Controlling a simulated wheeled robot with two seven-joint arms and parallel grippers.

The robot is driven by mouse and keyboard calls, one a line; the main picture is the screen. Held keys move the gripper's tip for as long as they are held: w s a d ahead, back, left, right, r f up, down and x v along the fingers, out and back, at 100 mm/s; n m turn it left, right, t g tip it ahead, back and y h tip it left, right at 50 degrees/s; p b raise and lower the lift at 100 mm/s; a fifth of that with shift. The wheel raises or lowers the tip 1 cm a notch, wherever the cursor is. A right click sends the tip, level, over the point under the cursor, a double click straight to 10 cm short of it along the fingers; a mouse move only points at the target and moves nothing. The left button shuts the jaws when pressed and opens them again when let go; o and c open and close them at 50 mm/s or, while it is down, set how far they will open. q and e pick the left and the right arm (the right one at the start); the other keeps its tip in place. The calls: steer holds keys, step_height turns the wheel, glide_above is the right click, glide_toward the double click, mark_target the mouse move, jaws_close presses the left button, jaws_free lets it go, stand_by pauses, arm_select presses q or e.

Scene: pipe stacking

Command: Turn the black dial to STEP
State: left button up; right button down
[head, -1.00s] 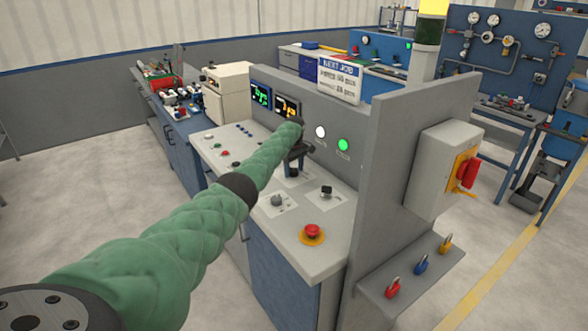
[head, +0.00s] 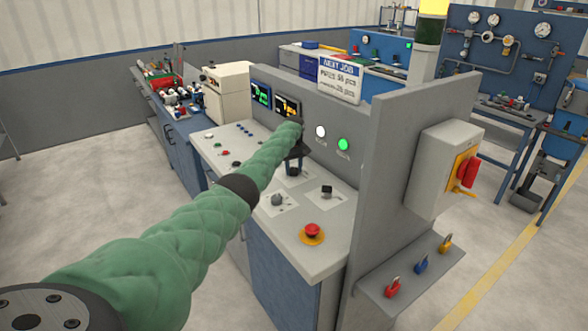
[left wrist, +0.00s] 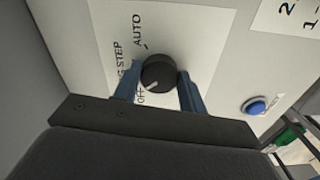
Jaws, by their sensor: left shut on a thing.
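The black dial (left wrist: 158,72) is in the left wrist view, on a white plate with the labels AUTO and STEP and a partly covered third label. Its pale pointer mark faces the lower left, near the partly covered label rather than AUTO. My left gripper (left wrist: 159,88) has its two blue fingers on either side of the dial and is shut on it. In the head view my left gripper (head: 294,167) is down at the sloped panel and largely hides this dial. My right gripper is in neither view.
Nearby on the panel are a black-handled switch (head: 326,191), a grey knob (head: 277,199) and a red mushroom button (head: 312,230). A blue button (left wrist: 256,106) lies right of the dial. An upright grey wall (head: 400,170) bounds the panel's right.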

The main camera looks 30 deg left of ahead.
arm_select(q)
steer(key=m, duration=0.3)
steer(key=shift+r, duration=0.15)
steer(key=m, duration=0.3)
steer(key=shift+a+m, duration=0.1)
steer(key=shift+m, duration=1.1)
steer(key=m, duration=0.2)
steer(key=shift+a+m+b, duration=0.1)
steer(key=shift+m+b, duration=0.2)
steer(key=shift+b, duration=0.05)
steer(key=shift+r+m, duration=0.1)
steer(key=shift+m, duration=0.3)
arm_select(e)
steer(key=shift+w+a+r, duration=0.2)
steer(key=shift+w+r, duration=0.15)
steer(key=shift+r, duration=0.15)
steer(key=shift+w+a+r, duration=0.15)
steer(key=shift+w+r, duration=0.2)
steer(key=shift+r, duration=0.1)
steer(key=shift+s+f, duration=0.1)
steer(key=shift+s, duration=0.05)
